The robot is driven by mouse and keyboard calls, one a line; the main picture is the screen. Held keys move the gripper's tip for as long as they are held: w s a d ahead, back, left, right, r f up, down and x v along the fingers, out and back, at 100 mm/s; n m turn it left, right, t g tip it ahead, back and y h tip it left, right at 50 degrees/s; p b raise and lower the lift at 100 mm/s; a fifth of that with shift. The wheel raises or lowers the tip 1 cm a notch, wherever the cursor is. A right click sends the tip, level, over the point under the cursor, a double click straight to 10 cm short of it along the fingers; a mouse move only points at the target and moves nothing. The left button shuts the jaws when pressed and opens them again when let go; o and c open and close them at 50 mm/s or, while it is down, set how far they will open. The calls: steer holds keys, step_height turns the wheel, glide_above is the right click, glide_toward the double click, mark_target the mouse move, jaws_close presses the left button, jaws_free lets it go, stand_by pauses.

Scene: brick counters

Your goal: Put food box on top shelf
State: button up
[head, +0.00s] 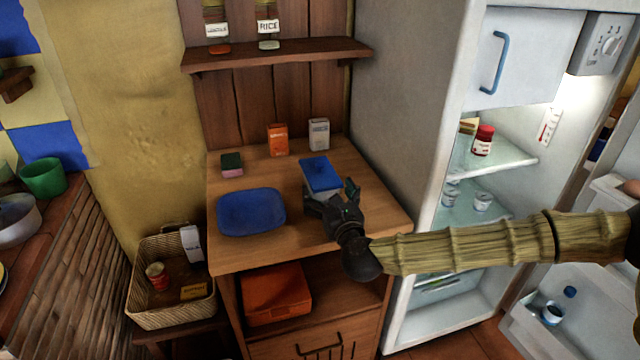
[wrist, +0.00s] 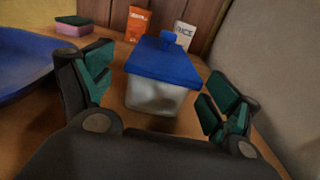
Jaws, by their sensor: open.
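The food box, a clear container with a blue lid, stands upright on the wooden counter in the head view (head: 320,173). It also shows in the wrist view (wrist: 155,95). My gripper (head: 331,194) is open at the near side of the box. In the wrist view its green-padded fingers (wrist: 160,85) are spread to the left and right of the box, with visible gaps; I cannot tell how far they reach along its sides. A wooden wall shelf (head: 310,52) is above the counter. The open fridge has glass shelves, the upper one (head: 510,158) at the right.
A blue plate (head: 251,212) lies left of the box, with a sponge (head: 231,165) behind it. An orange carton (head: 278,140) and a white rice carton (head: 319,134) stand behind the box. Two jars (head: 268,30) occupy the wall shelf's left and middle; its right end is clear.

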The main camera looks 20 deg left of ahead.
mark_target(323, 178)
steer(key=shift+p+x, duration=0.6)
steer(key=shift+x, duration=2)
steer(key=shift+w+d, duration=0.1)
steer(key=shift+d, duration=0.05)
steer(key=c, duration=0.8)
steer(key=shift+c, duration=0.4)
steer(key=shift+r, duration=0.1)
